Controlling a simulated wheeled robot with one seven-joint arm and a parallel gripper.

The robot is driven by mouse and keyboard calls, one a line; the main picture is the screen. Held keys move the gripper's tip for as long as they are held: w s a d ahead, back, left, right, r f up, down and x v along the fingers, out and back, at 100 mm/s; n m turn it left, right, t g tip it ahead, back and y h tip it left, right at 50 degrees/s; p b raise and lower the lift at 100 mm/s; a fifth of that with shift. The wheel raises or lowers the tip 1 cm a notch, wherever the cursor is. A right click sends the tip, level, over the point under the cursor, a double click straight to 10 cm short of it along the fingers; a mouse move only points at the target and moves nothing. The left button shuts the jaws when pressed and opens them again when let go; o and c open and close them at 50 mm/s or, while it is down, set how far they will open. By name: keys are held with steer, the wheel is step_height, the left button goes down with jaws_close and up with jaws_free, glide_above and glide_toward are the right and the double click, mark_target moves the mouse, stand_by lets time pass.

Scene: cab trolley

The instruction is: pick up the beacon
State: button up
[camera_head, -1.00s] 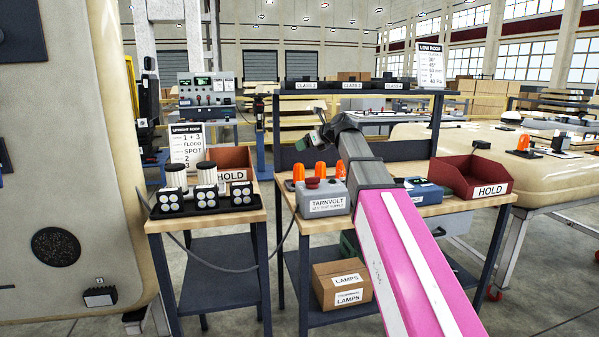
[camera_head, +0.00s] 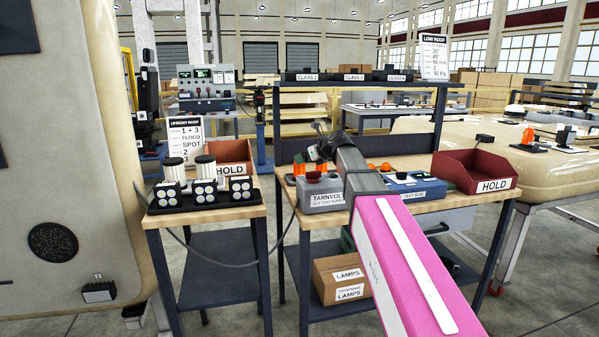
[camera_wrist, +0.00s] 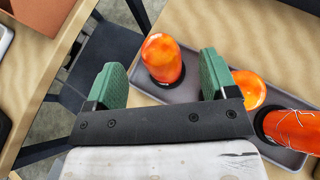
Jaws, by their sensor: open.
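In the wrist view an orange domed beacon (camera_wrist: 163,58) with a dark base stands on a grey tray (camera_wrist: 186,92), between the two green fingers of my gripper (camera_wrist: 160,75). The fingers are apart, with gaps on both sides of the beacon; I cannot tell their exact height over it. Two more orange beacons are right of the right finger: one partly hidden (camera_wrist: 249,89), one with fine crack-like lines (camera_wrist: 292,130). In the head view my gripper (camera_head: 319,150) is over the bench, just above orange beacons (camera_head: 299,169) behind the TARNVOLT box.
The grey TARNVOLT box (camera_head: 322,196) stands in front of the beacons. A blue test box (camera_head: 414,187) and a red HOLD bin (camera_head: 474,172) are to the right. A side table at left holds a black tray of lamps (camera_head: 204,203). The bench's rear upright panel (camera_head: 400,142) is behind.

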steer(key=x, duration=0.6)
steer(key=c, duration=1.1)
